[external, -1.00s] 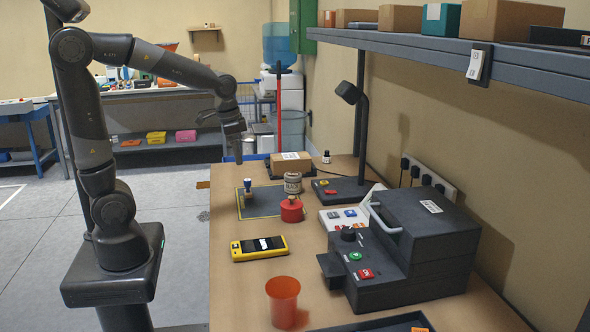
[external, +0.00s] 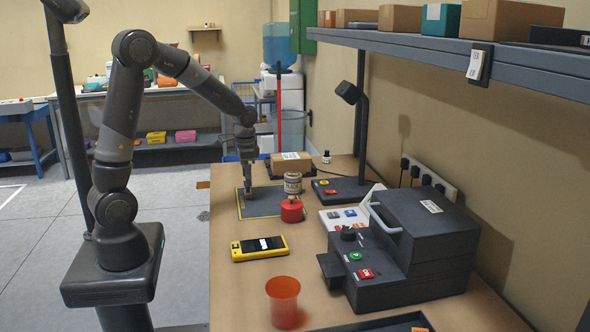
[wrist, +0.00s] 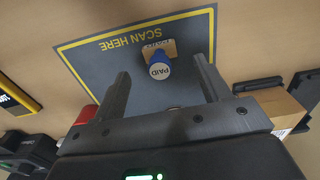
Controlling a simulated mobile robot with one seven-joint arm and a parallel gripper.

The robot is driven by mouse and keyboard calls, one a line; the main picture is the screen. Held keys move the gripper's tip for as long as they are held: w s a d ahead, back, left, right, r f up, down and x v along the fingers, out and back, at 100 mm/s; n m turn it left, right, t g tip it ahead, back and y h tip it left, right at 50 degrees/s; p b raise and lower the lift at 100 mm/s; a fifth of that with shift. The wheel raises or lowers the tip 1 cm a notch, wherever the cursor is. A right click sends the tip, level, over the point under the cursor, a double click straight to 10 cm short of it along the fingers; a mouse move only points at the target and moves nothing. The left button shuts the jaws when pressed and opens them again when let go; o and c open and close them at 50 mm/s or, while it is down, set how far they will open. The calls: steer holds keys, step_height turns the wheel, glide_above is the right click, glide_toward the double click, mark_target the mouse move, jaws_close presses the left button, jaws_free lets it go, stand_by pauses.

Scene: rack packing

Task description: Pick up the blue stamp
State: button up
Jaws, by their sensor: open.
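In the external view my gripper (external: 248,180) points down over the mat (external: 262,208), right at the stamp. There the gripper covers most of the stamp, and only its base (external: 249,196) shows. I cannot tell whether the fingers are beside the stamp or just above it.
A yellow handheld device (external: 259,248) and an orange cup (external: 284,302) are nearer. A dark machine (external: 410,260) stands at right.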

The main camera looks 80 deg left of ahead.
mark_target(248, 189)
step_height(248, 189, down, 5)
stand_by(0.3)
steer(key=shift+c, duration=0.6)
steer(key=c, duration=0.9)
steer(key=shift+r, duration=0.2)
steer(key=shift+c, duration=0.2)
